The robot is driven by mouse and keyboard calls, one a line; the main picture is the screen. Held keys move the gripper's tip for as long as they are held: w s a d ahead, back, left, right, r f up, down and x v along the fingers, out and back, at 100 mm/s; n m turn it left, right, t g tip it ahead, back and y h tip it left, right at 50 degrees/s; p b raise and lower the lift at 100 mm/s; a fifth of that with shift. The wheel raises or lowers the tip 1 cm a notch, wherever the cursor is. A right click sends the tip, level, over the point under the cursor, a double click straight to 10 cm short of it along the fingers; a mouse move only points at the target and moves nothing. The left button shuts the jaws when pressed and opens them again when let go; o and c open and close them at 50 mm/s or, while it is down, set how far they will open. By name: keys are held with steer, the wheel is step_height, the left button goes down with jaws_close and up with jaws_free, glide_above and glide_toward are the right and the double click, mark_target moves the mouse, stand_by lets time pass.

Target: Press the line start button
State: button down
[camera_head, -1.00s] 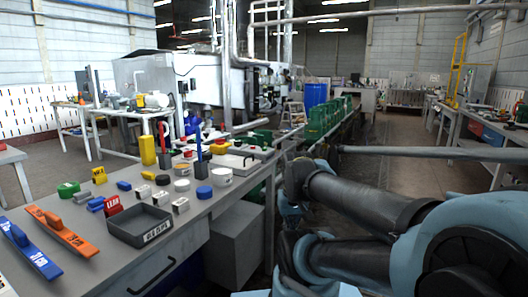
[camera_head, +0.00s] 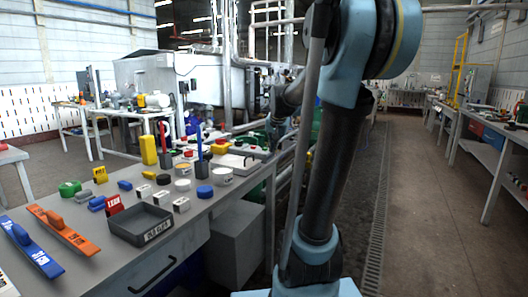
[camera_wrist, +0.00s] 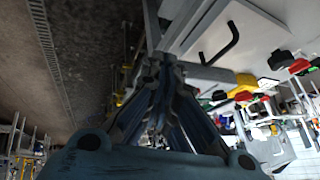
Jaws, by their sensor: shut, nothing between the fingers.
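In the head view, a group of low boxes with coloured buttons stands at the far right end of the grey workbench (camera_head: 95,240). A red-topped box (camera_head: 221,141) and a pale flat box (camera_head: 234,161) are among them; I cannot tell which part is the line start button. My gripper (camera_wrist: 160,62) is shut and empty in the wrist view, its fingers pointing up the picture. The bench's dark handle (camera_wrist: 222,44) shows to the right of the fingers, apart from them. In the head view my arm hides part of the area right of the boxes.
A dark tray (camera_head: 141,226), a blue bar tool (camera_head: 30,250), an orange bar tool (camera_head: 60,231) and several small blocks and cups crowd the bench. A yellow block (camera_head: 149,150) stands upright at its back. The floor aisle (camera_head: 415,190) to the right is clear.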

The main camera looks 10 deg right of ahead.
steer(key=w+r+m+t, duration=0.1)
steer(key=w+r, duration=0.1)
steer(key=w, duration=0.9)
steer(key=w+r+m+t, duration=0.1)
steer(key=w+r+m, duration=0.1)
steer(key=w, duration=1)
steer(key=shift+w+d+r+m+t, duration=0.3)
steer(key=shift+r+t, duration=0.1)
glide_above(265, 149)
steer(key=w+d, duration=0.1)
steer(key=w, duration=0.1)
steer(key=shift+s+f, duration=0.15)
steer(key=shift+f, duration=2)
steer(key=shift+s+f, duration=0.1)
steer(key=shift+f, duration=2.15)
steer(key=shift+f, duration=0.1)
steer(key=shift+s+f, duration=0.15)
steer(key=shift+f, duration=0.1)
steer(key=shift+f, duration=0.45)
steer(key=shift+r, duration=0.9)
